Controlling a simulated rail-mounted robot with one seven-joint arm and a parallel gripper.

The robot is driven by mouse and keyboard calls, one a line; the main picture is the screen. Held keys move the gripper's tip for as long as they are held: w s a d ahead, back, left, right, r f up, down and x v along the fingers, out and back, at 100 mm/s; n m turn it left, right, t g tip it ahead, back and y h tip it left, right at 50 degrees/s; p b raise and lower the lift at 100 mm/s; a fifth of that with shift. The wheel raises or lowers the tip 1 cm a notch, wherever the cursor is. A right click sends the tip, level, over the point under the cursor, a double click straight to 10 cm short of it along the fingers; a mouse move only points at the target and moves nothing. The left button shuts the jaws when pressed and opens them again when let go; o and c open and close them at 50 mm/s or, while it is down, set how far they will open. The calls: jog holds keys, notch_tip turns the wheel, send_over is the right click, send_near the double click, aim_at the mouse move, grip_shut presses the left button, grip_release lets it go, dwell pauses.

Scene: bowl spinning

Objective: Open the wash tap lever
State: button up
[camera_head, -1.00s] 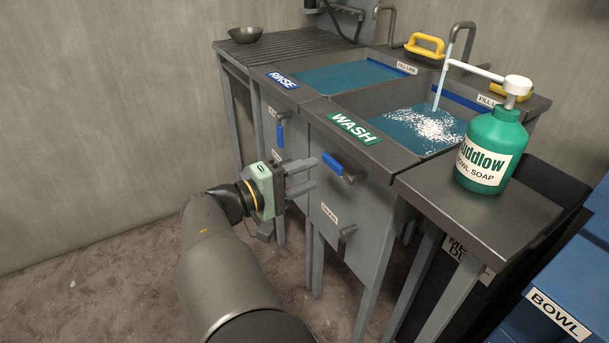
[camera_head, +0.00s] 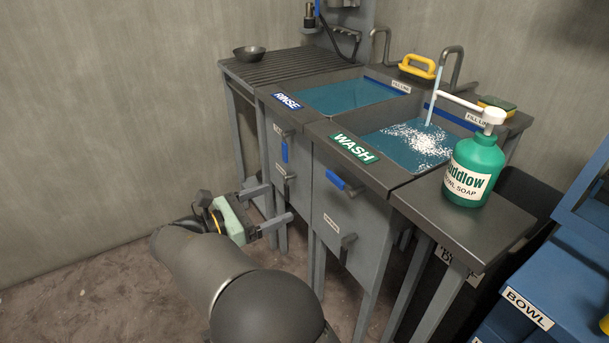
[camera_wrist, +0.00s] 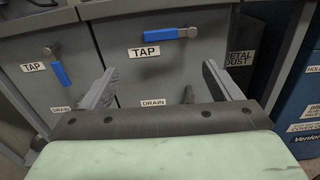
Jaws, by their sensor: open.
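The wash tap lever (camera_head: 337,180) is a blue-handled bar on the grey front panel under the green WASH sign (camera_head: 355,148). It lies about horizontal beside a TAP label in the wrist view (camera_wrist: 178,33). A stream of water runs from the wash spout (camera_head: 453,52) into the foamy wash basin (camera_head: 395,174). My gripper (camera_head: 279,203) is open and empty, left of and lower than the lever, apart from it. In the wrist view, the fingers (camera_wrist: 160,72) are spread below the lever, with nothing between them.
The rinse tap lever (camera_head: 284,151) hangs down on the left panel. Dark drain handles (camera_head: 347,244) sit lower on the panels. A green soap bottle (camera_head: 474,170) stands on the right side shelf. Blue bins (camera_head: 545,275) stand at the right. The floor at left is clear.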

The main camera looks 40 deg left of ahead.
aim_at(333, 179)
jog(key=b+x, duration=0.3)
jog(key=x, duration=1.4)
jog(key=shift+w+d, duration=0.15)
jog(key=shift+w, duration=0.1)
jog(key=c, duration=1.4)
